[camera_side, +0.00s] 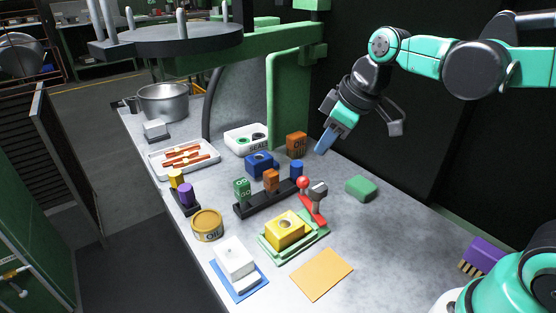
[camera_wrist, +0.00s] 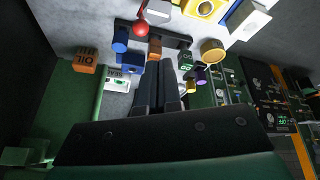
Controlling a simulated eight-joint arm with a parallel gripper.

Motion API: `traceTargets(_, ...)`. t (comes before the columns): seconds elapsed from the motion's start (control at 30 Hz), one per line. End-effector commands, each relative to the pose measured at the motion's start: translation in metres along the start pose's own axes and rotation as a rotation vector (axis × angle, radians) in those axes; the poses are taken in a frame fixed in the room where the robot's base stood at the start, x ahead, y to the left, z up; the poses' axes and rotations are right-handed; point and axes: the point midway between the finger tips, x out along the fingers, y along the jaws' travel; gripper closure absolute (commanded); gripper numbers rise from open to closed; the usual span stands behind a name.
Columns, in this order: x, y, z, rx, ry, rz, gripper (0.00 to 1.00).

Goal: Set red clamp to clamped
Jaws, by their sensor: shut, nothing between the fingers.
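The red clamp (camera_side: 314,212) stands at the right corner of a green fixture (camera_side: 302,250). A red ball knob (camera_side: 303,183) and a grey-black head stand up beside it. A yellow block (camera_side: 284,232) with a round hole sits in the fixture. I cannot tell the clamp's state. The red knob also shows in the wrist view (camera_wrist: 141,28), near the top. My gripper (camera_side: 321,150) is shut and empty, above the back part of the table, behind and well above the clamp. Its dark fingers (camera_wrist: 161,65) lie together in the wrist view.
A dark rack (camera_side: 265,203) with green and orange blocks is left of the clamp. A green block (camera_side: 361,188) lies to its right. An orange oil box (camera_side: 297,144) and white tray (camera_side: 246,140) stand behind.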

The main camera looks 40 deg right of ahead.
Motion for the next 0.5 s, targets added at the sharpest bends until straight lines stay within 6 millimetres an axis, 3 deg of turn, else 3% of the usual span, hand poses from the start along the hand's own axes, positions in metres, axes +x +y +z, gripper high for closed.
traceTargets(0.2, 0.013, 0.013, -0.035, -0.289, -0.048, -0.152, 1.0)
traceTargets(0.5, 0.03, 0.022, -0.058, -0.541, -0.042, -0.291, 1.0)
